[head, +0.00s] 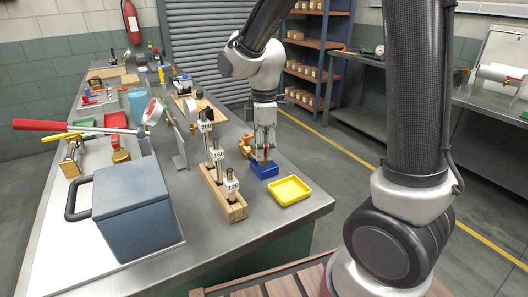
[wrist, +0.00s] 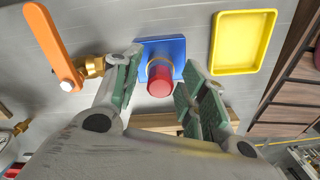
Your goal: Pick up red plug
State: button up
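The red plug (wrist: 160,82) stands upright on a blue square base, seen from above in the wrist view. The blue base (wrist: 176,46) lies on the grey metal bench; in the head view the blue base (head: 265,171) is near the bench's right edge. My gripper (wrist: 160,70) is open, with one green-padded finger on each side of the plug and a gap showing on both sides. In the head view my gripper (head: 264,145) points down just above the blue base and mostly hides the plug.
A yellow tray (head: 290,190) sits right of the base. A brass valve with an orange handle (wrist: 54,46) stands close on the left. A wooden stand with numbered metal posts (head: 222,193) and a blue-grey box (head: 138,210) are further left.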

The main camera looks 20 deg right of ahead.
jog(key=c, duration=0.6)
